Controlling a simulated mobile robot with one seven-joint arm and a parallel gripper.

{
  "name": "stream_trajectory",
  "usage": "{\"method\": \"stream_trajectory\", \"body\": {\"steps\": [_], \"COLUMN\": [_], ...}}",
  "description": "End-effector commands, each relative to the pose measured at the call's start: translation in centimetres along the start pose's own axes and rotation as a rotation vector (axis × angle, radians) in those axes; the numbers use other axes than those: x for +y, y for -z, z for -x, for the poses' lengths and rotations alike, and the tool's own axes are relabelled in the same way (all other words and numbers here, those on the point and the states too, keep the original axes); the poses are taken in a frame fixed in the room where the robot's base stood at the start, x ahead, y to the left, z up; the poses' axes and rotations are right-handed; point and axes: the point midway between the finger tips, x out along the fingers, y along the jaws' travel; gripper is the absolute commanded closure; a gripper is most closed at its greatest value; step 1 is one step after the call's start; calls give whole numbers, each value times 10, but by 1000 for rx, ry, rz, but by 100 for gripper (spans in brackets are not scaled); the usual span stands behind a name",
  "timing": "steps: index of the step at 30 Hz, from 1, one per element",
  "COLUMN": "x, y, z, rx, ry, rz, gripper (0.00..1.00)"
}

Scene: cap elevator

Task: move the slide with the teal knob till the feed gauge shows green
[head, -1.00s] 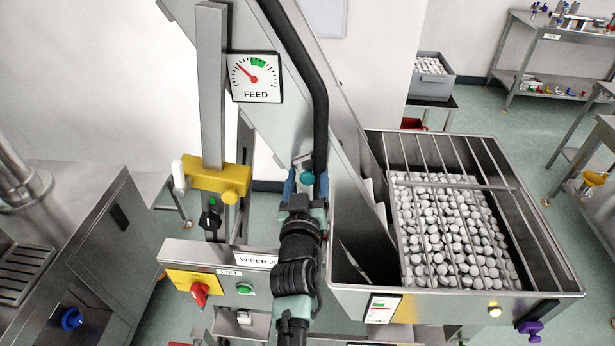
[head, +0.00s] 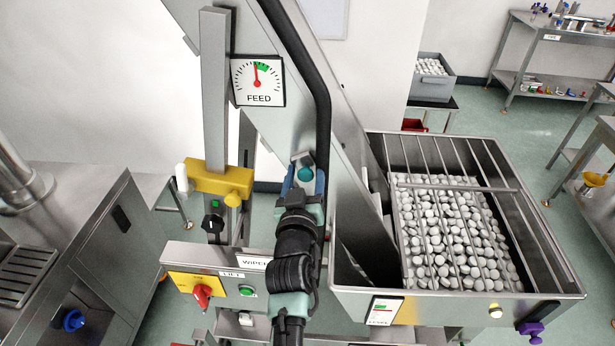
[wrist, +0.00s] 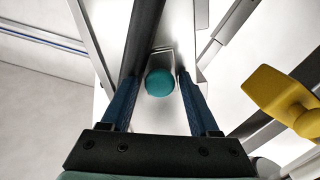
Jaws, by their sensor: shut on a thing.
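The teal knob (head: 305,174) sits on a small metal slide plate beside the black tube on the sloping elevator. My gripper (head: 305,180) is shut on the knob, with a blue finger on each side. In the wrist view the knob (wrist: 160,82) lies between the fingertips (wrist: 159,80), in front of its bracket (wrist: 161,57). The feed gauge (head: 257,81) is a white square dial with a red needle. The needle points almost straight up, at the left edge of the green band (head: 263,67).
A yellow clamp (head: 218,180) with a knob is on the upright post to the left. Below it is a control panel (head: 190,282) with a red switch and green button. A hopper (head: 450,303) of white caps under bars stands to the right.

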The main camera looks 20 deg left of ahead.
Motion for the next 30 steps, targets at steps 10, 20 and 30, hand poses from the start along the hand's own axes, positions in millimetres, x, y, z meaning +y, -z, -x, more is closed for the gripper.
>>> {"method": "stream_trajectory", "body": {"steps": [10,20,30], "x": [-1,0,-1], "y": [9,5,3], "z": [-1,5,60], "rx": [18,12,11], "ry": [3,2,2], "rz": [-11,-7,-9], "gripper": [29,29,29]}}
